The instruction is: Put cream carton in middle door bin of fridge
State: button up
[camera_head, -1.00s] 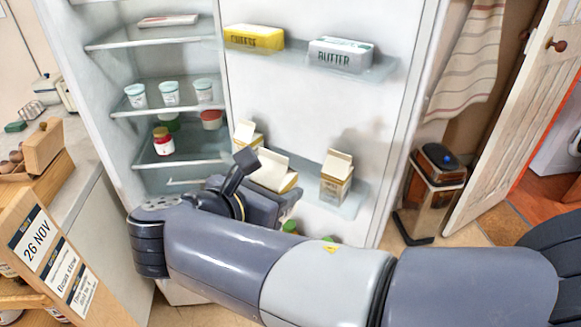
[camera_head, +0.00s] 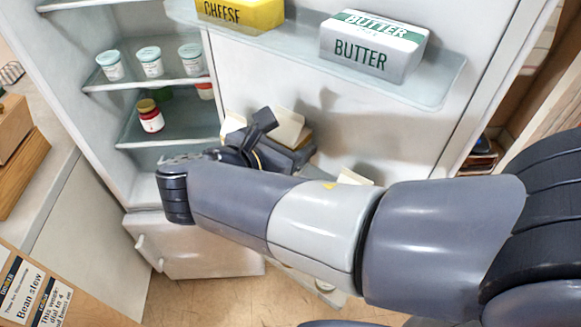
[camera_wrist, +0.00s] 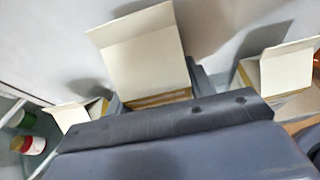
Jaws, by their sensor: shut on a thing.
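A cream-white carton with a gabled top (camera_head: 290,128) is held in my gripper (camera_head: 272,148), in front of the inner face of the fridge door. In the wrist view the same carton (camera_wrist: 140,55) stands up behind the dark finger of my gripper (camera_wrist: 165,105), which hides its lower part. A similar carton (camera_head: 234,124) is to its left, and another (camera_head: 354,177) is to its right, mostly hidden by my arm. The door bin at carton height is hidden by my arm, so I cannot tell whether the held carton touches it.
The door bin above (camera_head: 448,88) holds yellow cheese (camera_head: 240,12) and butter (camera_head: 372,50). Fridge shelves at left hold several white tubs (camera_head: 150,62) and a red jar (camera_head: 150,118). A counter with wooden boxes (camera_head: 20,150) stands at far left.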

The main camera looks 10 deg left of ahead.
jog(key=shift+f, duration=3.05)
jog(key=shift+f, duration=0.1)
jog(key=o, duration=1.2)
jog(key=shift+s+a, duration=0.1)
jog(key=shift+s, duration=0.05)
jog(key=v, duration=1.1)
jog(key=shift+s+a+r+b, duration=0.1)
jog(key=shift+s+r+b, duration=0.2)
jog(key=shift+r+b, duration=0.05)
